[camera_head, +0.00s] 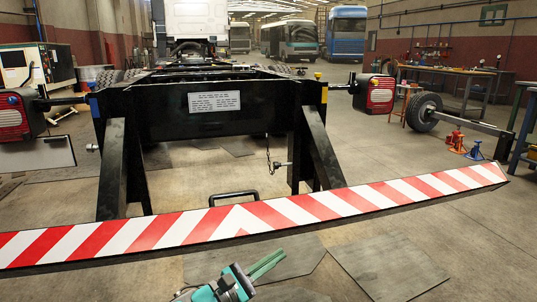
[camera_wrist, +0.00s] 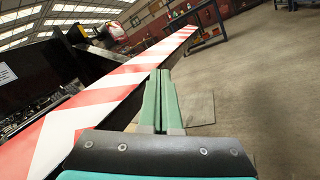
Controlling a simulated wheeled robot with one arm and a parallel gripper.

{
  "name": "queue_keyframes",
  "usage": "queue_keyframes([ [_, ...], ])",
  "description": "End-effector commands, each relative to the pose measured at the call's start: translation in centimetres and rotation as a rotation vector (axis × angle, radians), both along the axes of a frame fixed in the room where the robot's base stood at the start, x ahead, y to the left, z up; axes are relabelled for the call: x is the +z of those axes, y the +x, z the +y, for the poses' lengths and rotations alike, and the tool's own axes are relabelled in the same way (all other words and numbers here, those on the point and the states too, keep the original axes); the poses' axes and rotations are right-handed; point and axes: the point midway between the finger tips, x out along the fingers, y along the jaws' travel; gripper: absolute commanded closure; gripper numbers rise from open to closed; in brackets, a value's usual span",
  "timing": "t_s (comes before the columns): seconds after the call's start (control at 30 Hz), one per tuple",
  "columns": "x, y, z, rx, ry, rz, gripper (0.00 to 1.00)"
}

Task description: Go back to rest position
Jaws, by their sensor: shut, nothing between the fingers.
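My gripper (camera_head: 268,264) is at the bottom of the head view, in front of the red-and-white striped bar (camera_head: 330,205) of the truck chassis. Its two green fingers lie side by side, shut, with nothing between them. In the wrist view the gripper (camera_wrist: 159,75) points forward, its fingers overlapping the edge of the striped bar (camera_wrist: 100,100) in the picture. I cannot tell whether they touch it. The black chassis frame (camera_head: 255,120) with a white label stands behind the bar.
Red tail lights (camera_head: 381,94) sit at the chassis sides. A wheel on an axle (camera_head: 424,111), red jack stands (camera_head: 456,141) and a blue one (camera_head: 476,150) are at the right. A workbench (camera_head: 455,75) stands behind. Floor at the lower right is clear except for flat plates (camera_head: 388,265).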

Motion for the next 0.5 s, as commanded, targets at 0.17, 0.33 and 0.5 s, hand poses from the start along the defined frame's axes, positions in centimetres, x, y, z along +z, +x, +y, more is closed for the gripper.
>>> queue_keyframes([
  [0.17,1.7,-3.6,-11.1,-0.291,0.236,-0.031,1.0],
  [0.33,1.3,-9.1,-18.5,-0.54,0.467,-0.061,1.0],
  [0.5,-0.1,-15.2,-22.6,-0.762,0.705,-0.097,1.0],
])
